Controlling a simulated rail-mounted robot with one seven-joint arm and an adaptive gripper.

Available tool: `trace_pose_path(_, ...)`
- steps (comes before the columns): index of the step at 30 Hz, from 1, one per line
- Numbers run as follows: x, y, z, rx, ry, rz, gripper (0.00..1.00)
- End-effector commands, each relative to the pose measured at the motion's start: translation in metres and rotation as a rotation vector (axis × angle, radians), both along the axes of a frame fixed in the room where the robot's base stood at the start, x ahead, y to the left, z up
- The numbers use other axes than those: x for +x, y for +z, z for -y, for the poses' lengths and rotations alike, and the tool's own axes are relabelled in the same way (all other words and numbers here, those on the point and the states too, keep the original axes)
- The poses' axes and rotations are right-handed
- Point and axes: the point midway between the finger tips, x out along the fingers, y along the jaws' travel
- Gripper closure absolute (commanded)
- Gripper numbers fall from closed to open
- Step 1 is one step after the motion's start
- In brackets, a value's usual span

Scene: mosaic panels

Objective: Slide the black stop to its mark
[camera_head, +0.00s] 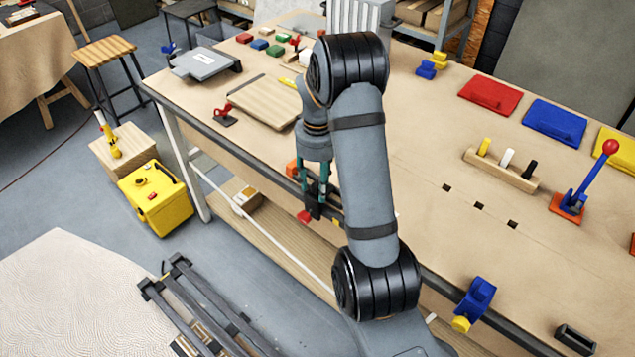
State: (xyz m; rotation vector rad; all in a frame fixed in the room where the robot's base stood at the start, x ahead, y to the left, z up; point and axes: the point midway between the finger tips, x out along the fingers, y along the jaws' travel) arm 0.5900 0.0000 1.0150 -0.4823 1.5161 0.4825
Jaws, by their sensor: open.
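My gripper (313,192) hangs fingers-down at the near edge of the workbench. Its two teal fingers are apart. A small dark block (313,209), possibly the black stop, shows between and just below the fingertips; whether they touch it cannot be told. A red piece (304,217) sits by the block's lower left. A dark strip runs along the bench edge there, with an orange piece (291,168) to the left and a yellow piece (337,222) to the right. I cannot tell which is the mark. My arm hides part of this edge.
Right of my arm, the workbench (430,165) has a peg block (500,172), a red-knobbed lever (590,180), a blue clamp (475,300) and coloured panels (490,95). A wooden board (258,101) lies left. A yellow box (156,197) stands on the floor.

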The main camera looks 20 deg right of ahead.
Motion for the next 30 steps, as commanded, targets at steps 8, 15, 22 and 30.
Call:
trace_pose_path(8,0.0000,0.0003,0.0000,0.000,0.001,0.000,0.70)
trace_pose_path(15,0.0001,0.0005,0.0001,0.000,0.001,0.000,0.84)
trace_pose_path(22,0.0001,0.0005,0.0001,0.000,0.001,0.000,0.98)
trace_pose_path(30,0.0002,0.0006,0.0001,0.000,0.001,0.000,1.00)
